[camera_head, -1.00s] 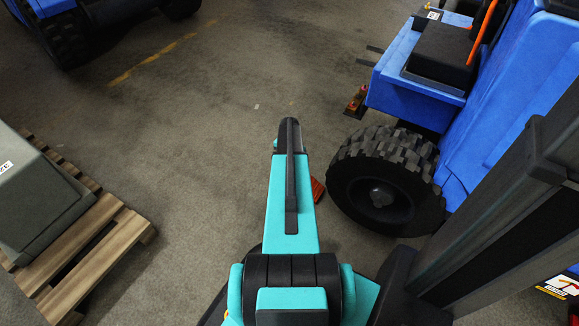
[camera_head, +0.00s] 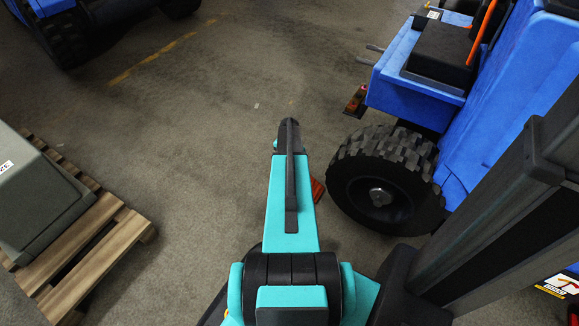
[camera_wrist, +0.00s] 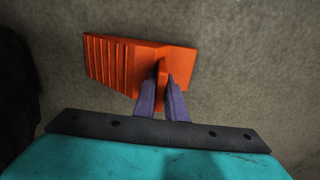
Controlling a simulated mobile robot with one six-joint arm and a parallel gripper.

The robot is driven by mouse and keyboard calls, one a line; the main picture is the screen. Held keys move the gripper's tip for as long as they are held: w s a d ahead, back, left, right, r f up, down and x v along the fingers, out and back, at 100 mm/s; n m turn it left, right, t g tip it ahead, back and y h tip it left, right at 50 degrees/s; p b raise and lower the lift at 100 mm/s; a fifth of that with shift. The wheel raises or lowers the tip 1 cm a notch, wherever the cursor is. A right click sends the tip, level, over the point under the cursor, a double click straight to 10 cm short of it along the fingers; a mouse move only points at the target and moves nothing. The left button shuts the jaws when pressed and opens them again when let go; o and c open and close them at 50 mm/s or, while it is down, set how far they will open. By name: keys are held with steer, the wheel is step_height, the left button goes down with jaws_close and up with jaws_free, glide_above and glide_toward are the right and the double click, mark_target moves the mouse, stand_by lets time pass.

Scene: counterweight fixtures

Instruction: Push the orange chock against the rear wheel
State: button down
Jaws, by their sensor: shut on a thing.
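The orange chock (camera_wrist: 125,65) lies on the floor in the wrist view, with its ridged slope toward the left. My gripper (camera_wrist: 163,80) has its two purple fingers shut on an upright part of the chock. In the head view only a small piece of the chock (camera_head: 318,191) shows beside my arm, which hides the rest and my fingers. The rear wheel (camera_head: 384,183), black with a chunky tread, is on the blue vehicle to the right of the chock. A floor gap shows between chock and wheel. A dark round edge, probably the tyre (camera_wrist: 18,95), shows at the left of the wrist view.
A grey counterweight block (camera_head: 35,205) sits on a wooden pallet (camera_head: 125,235) at the left. A small red-orange object (camera_head: 356,100) stands by the blue vehicle (camera_head: 410,95). Another blue vehicle (camera_head: 60,10) is at the top left. The middle floor is clear.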

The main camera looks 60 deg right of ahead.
stand_by(0.3)
steer(key=c, duration=1.7)
jaws_free()
step_height(320, 180, up, 14)
steer(key=p, duration=0.4)
steer(key=shift+f, duration=0.1)
steer(key=shift+c, duration=0.3)
